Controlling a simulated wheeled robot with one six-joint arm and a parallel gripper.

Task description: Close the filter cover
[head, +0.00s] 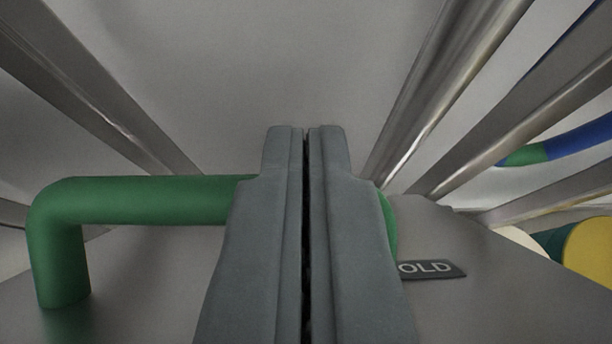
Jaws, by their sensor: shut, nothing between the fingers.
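My gripper (306,130) is in the middle of the head view, pointing away from the camera. Its two grey fingers are shut side by side with nothing between them. A green bar handle (150,200) runs across behind and beneath the fingers. Its left end bends down to a grey panel (150,275), and its right end shows just past the right finger. The fingers hide the handle's middle, and I cannot tell whether they touch it. I cannot tell for sure whether this panel is the filter cover.
Metal rails (445,85) slant along both sides. A blue and green pipe (560,147) and a yellow round part (590,255) are at the right. A plain grey surface (270,70) fills the upper middle.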

